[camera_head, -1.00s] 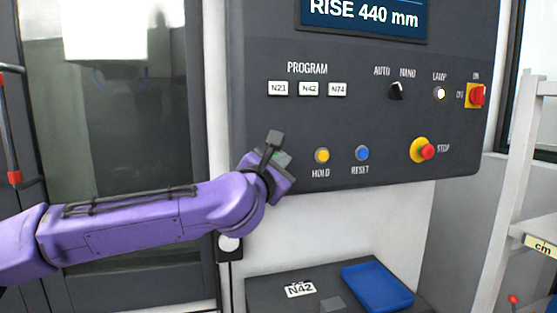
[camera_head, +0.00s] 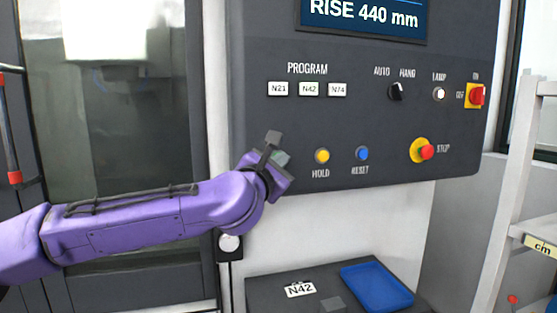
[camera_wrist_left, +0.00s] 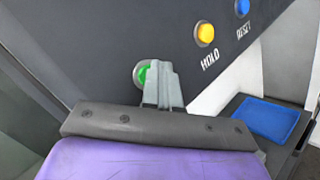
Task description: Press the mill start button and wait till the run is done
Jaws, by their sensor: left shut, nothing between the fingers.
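The mill's dark control panel (camera_head: 400,125) fills the upper right of the head view. My left gripper (camera_head: 279,157) is at the panel's lower left, left of the yellow HOLD button (camera_head: 322,156). In the left wrist view its shut, empty fingers (camera_wrist_left: 162,85) are in front of a green button (camera_wrist_left: 142,74), which they partly cover. I cannot tell whether the fingertips touch it. The green button's label is hidden. My right gripper is not in view.
Close by are the blue RESET button (camera_head: 362,153) and the red STOP button (camera_head: 427,152). PROGRAM keys, with N42 (camera_head: 309,89) tinted green, sit above. Below is a ledge with an N42 tag (camera_head: 300,289) and a blue tray (camera_head: 377,287). The mill's glass door (camera_head: 120,130) is at left.

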